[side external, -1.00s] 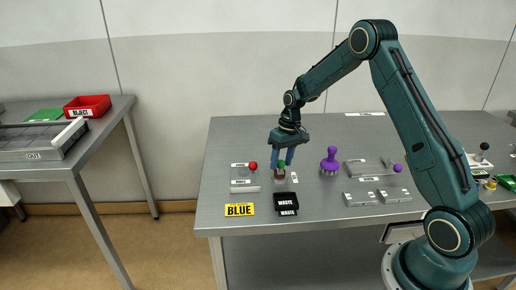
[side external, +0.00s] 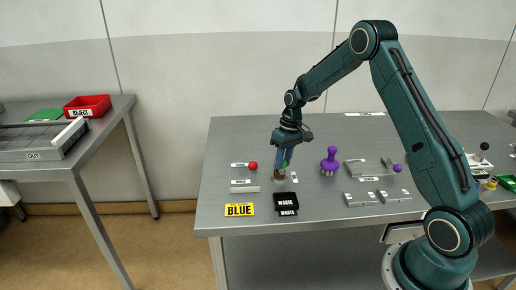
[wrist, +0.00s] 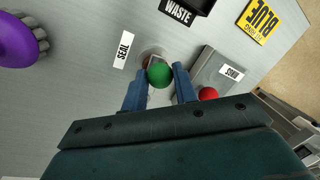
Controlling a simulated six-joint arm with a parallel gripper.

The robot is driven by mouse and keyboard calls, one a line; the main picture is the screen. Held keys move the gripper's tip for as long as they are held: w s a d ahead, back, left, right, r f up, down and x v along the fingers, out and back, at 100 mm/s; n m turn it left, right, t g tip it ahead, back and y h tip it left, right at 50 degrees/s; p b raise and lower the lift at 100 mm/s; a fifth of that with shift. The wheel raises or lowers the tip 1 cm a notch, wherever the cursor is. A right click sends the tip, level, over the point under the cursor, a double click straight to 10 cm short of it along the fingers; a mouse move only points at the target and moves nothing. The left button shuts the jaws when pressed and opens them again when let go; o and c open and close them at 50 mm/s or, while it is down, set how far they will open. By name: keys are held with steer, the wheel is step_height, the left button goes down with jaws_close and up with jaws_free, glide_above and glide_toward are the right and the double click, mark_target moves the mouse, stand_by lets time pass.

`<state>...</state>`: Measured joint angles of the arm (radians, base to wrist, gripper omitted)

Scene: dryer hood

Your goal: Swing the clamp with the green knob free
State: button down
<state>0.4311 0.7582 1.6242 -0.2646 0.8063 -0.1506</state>
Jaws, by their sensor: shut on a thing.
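The green knob (wrist: 160,74) sits between the two blue fingers of my gripper (wrist: 160,84) in the wrist view, above a small brown and grey clamp base (wrist: 152,55) next to a SEAL label (wrist: 123,50). In the side view my gripper (side external: 283,162) points down at the green knob (side external: 285,164), which is partly covered by a finger. The brown clamp body (side external: 279,174) shows just below the fingers. My gripper is shut on the green knob.
A red knob (side external: 253,166) on a grey block stands close to the left. A purple brush (side external: 330,160) stands to the right. A black WASTE tray (side external: 286,203) and a yellow BLUE sign (side external: 239,210) lie near the front edge.

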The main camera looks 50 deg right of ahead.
steer(key=d+n, duration=0.1)
steer(key=n, duration=0.1)
steer(key=d+n+g, duration=0.1)
steer(key=n, duration=0.1)
steer(key=shift+s+n, duration=0.3)
steer(key=shift+s, duration=0.1)
steer(key=d+n, duration=0.1)
steer(key=n, duration=0.1)
steer(key=d+n, duration=0.1)
steer(key=n, duration=0.1)
steer(key=shift+g, duration=0.3)
steer(key=n, duration=0.1)
steer(key=d+n, duration=0.1)
steer(key=n, duration=0.1)
steer(key=d+n+h, duration=0.1)
steer(key=n, duration=0.1)
steer(key=shift+w+d+g, duration=0.1)
steer(key=shift+w+g, duration=0.2)
steer(key=shift+w, duration=0.1)
steer(key=shift+w+d+n+h, duration=0.25)
steer(key=shift+w+d+n, duration=0.1)
steer(key=shift+n, duration=0.7)
steer(key=shift+w+d+n+h, duration=0.25)
steer(key=shift+w+d+n, duration=0.1)
steer(key=shift+n, duration=0.7)
steer(key=c, duration=1.1)
jaws_free()
steer(key=shift+r, duration=0.2)
